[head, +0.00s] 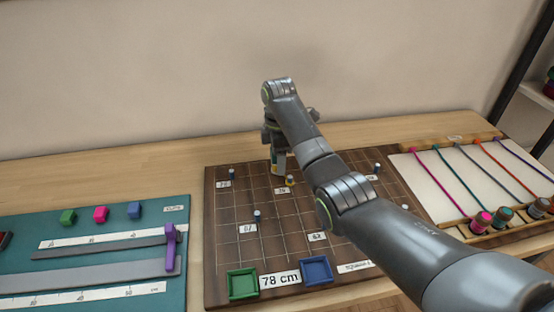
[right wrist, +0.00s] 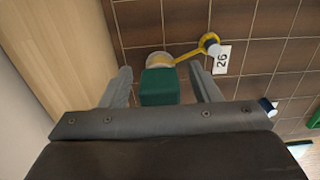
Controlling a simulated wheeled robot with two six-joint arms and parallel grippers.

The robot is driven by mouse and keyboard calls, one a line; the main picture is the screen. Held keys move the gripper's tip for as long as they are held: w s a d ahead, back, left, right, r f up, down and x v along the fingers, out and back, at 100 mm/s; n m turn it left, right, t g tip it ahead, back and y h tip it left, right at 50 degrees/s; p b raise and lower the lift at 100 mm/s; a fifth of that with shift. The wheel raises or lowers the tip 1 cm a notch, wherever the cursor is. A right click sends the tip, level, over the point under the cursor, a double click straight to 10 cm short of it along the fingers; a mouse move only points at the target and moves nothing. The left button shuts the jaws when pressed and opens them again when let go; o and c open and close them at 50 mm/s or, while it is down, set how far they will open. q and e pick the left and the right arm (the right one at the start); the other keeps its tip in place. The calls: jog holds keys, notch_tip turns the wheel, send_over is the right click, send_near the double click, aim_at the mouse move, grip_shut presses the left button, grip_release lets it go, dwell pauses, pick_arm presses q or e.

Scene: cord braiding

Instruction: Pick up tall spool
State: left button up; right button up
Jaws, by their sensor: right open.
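A dark green block-like piece (right wrist: 160,87) lies between the fingers of my right gripper in the right wrist view. A pale round piece with a yellow edge (right wrist: 159,60) shows just beyond it; these look like parts of the tall spool, but I cannot tell how they join. A yellow cord (right wrist: 188,55) runs from it to a peg (right wrist: 210,43) by the "26" label. My right gripper (right wrist: 160,70) is open, one finger on each side, with gaps visible. In the head view my right gripper (head: 279,168) is low over the brown board's far side, mostly hiding the spool. My left gripper is not in view.
The brown grid board (head: 220,200) carries several short pegs, a green tray (head: 243,284) and a blue tray (head: 316,270). A teal mat (head: 100,250) with rulers and a purple clip (head: 170,248) lies left. A white panel (head: 425,190) with coloured cords lies right. The wall stands behind.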

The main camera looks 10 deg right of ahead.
jog(key=c, duration=1.1)
jog(key=shift+o, duration=0.2)
notch_tip(320, 180, up, 5)
jog(key=shift+w+f, duration=0.1)
jog(key=shift+f, duration=0.05)
notch_tip(320, 180, up, 4)
jog(key=p, duration=0.3)
jog(key=shift+r+p, duration=0.7)
jog(key=shift+p, duration=0.05)
